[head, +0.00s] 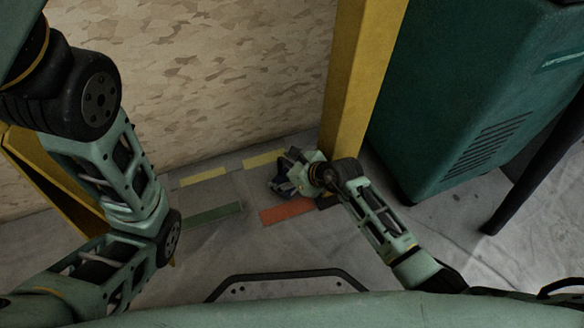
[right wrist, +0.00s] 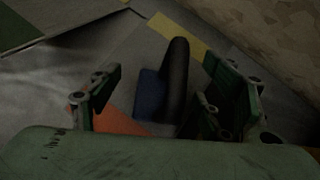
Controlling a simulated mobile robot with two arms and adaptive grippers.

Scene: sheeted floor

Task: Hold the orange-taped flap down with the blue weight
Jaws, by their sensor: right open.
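The orange tape strip (head: 287,214) lies on the grey sheet near the foot of the yellow post; part of it also shows in the right wrist view (right wrist: 118,123). The blue weight (right wrist: 150,94) has a thick black handle (right wrist: 176,78) and stands just beyond the orange strip. In the head view the weight (head: 281,188) is partly hidden by my right gripper (head: 293,172). The right gripper is open, with one finger on each side of the weight and handle; I see gaps, no clear grip. My left arm shows at the left, but its gripper is out of view.
Green tape (head: 213,213) and two yellow strips (head: 203,176) (head: 264,159) mark the sheet. A yellow post (head: 360,80) stands close behind my right gripper. A green cabinet (head: 470,90) is at right, a patterned wall (head: 200,70) behind. The floor in front is clear.

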